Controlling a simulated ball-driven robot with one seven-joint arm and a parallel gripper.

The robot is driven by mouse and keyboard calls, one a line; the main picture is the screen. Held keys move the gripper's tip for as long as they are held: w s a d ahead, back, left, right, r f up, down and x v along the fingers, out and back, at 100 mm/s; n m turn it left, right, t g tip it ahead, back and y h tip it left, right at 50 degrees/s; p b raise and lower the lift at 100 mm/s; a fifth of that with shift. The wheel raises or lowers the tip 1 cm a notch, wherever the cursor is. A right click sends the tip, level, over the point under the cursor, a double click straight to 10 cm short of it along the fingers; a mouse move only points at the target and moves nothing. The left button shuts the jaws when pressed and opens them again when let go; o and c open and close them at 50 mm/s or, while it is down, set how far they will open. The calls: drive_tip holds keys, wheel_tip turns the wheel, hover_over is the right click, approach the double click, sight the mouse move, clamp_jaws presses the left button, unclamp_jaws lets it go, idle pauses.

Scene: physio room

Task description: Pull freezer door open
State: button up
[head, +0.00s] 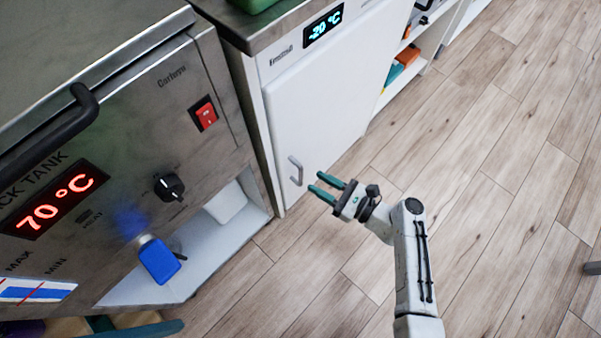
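The freezer is a white under-counter unit with a -20 °C display (323,25). Its white door (325,95) looks shut. A grey bar handle (296,171) sits low on the door, near its left edge. My gripper (322,185) has two teal fingers pointing left toward the handle. The fingers are spread with a gap between them and nothing held. In the picture the fingertips are just right of the handle and a little below it; they look apart from it, though the exact depth is hard to tell.
A steel tank (130,130) with a 70 °C display, a black lid handle (50,130) and a blue-handled tap (158,260) stands at the left. Open shelves (405,70) with coloured items stand beyond the freezer.

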sight(301, 173)
drive_tip(key=b+x, duration=0.1)
drive_tip(key=x, duration=0.5)
drive_tip(key=shift+w+a, duration=0.1)
drive_tip(key=shift+a, duration=0.25)
drive_tip(key=shift+c, duration=0.4)
clamp_jaws()
